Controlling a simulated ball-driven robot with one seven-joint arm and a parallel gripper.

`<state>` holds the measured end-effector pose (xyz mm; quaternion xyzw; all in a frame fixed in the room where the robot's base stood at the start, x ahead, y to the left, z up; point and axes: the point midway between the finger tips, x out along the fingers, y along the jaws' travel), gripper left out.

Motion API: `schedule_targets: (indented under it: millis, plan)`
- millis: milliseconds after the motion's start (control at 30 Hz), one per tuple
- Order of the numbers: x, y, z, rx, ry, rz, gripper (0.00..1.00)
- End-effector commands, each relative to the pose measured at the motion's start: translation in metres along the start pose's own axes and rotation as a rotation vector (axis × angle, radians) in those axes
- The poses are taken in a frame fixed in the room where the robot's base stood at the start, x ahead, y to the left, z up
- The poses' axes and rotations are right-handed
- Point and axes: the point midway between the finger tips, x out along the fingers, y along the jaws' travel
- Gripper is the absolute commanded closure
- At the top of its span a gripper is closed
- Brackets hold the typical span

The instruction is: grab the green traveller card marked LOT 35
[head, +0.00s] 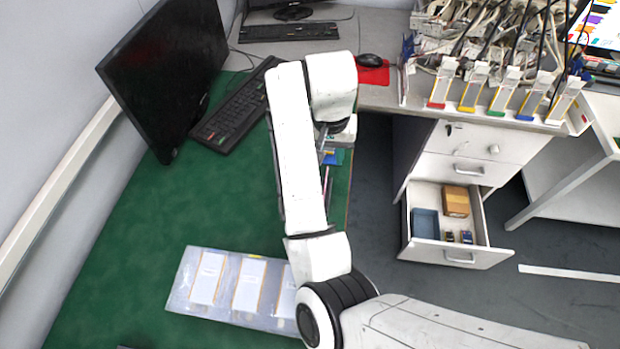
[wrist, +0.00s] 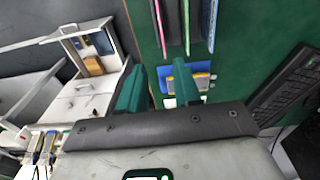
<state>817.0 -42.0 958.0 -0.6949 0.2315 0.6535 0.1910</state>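The card with a green lower edge (head: 503,92) stands tilted in a row of white cards on the grey desk at the upper right of the head view. Its neighbours have red, yellow and blue lower edges. The lot marking is too small to read. My gripper (wrist: 158,82) shows two teal fingers spread apart in the wrist view, with nothing held between them. In the head view it is mostly hidden behind my arm, over the right edge of the green desk, well left of the card row.
An open drawer (head: 477,238) juts out below the cards. Cables and clips (head: 480,40) crowd behind them. A blue-and-yellow item (wrist: 188,78) and several thin coloured-edged pieces (wrist: 186,22) lie near my gripper. A monitor (head: 165,75) and keyboard (head: 235,108) stand left.

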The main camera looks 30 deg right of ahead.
Motion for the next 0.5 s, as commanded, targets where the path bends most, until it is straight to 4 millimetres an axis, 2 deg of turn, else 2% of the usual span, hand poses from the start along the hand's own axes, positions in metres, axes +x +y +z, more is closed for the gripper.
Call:
schedule_targets:
  millis: [33,100,233,500]
  plan:
    - [-0.012,-0.016,0.003,0.006,-0.024,-0.016,0.67]
    - [-0.018,-0.029,0.007,0.013,-0.048,-0.027,0.67]
    - [-0.021,-0.040,0.012,0.020,-0.073,-0.035,0.67]
    - [0.011,-0.042,0.015,0.021,-0.077,-0.033,0.67]
